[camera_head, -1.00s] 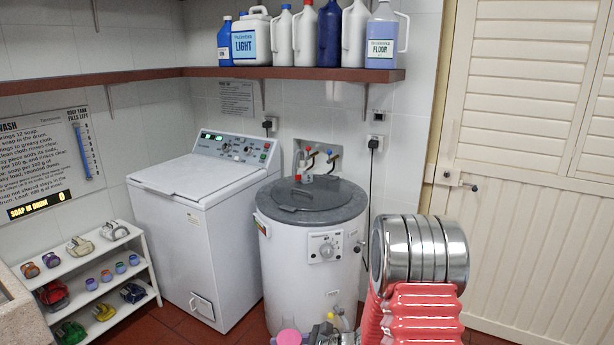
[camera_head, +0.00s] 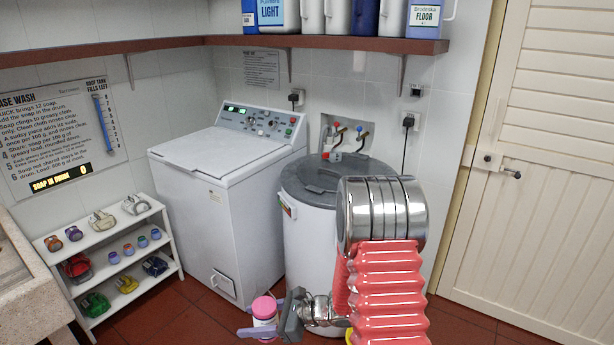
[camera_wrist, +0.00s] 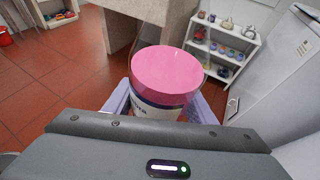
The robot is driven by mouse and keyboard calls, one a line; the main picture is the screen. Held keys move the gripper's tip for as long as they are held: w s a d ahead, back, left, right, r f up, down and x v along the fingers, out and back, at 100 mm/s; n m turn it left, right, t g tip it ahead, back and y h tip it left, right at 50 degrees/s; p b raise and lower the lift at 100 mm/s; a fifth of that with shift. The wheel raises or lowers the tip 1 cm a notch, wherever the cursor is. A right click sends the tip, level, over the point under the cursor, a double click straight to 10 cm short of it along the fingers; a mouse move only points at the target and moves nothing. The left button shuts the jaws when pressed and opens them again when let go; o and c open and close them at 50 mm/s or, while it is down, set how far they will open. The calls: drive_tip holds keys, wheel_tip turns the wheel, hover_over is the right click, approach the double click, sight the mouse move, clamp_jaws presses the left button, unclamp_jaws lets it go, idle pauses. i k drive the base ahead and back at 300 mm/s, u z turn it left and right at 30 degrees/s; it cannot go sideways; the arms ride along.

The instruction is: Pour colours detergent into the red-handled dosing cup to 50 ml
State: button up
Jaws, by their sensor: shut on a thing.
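My gripper (camera_wrist: 160,105) is shut on a pink-capped container (camera_wrist: 170,75) with a white label and a dark band. In the head view the container (camera_head: 264,308) is low in front of the white machine, held off the floor. Its label is mostly hidden, so I cannot tell if it is the colours detergent. A red cup-like item (camera_head: 77,267) sits on the middle shelf of the white rack (camera_head: 165,230) at the left; I cannot make out its handle or marks.
A white washing machine (camera_head: 220,180) and a grey-lidded drum (camera_head: 330,180) stand behind. Bottles line the wall shelf (camera_head: 330,42). Red floor lies open on the left (camera_wrist: 50,100).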

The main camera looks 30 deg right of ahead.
sight(333, 155)
drive_tip(key=u, duration=0.05)
drive_tip(key=i, duration=1.3)
drive_tip(key=z, duration=0.45)
